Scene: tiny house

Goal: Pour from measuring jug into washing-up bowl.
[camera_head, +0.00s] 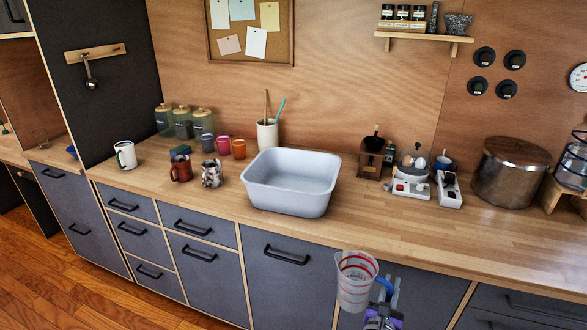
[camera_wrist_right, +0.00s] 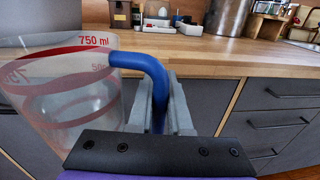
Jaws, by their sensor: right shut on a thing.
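The measuring jug (camera_head: 355,280) is clear with red markings and a blue handle. It is held in front of the counter's front edge, close to upright. My right gripper (camera_head: 388,292) is shut on the blue handle (camera_wrist_right: 155,80), which shows between the two fingers in the right wrist view. The jug (camera_wrist_right: 75,90) fills the left of that view; whether it holds liquid I cannot tell. The washing-up bowl (camera_head: 291,198) is a pale grey rectangular tub on the counter, up and to the left of the jug. Its visible inside looks empty. My left gripper is not in view.
Several mugs (camera_head: 181,171) and jars stand left of the bowl on the wooden counter (camera_head: 400,225). A utensil pot (camera_head: 267,134) stands behind it.

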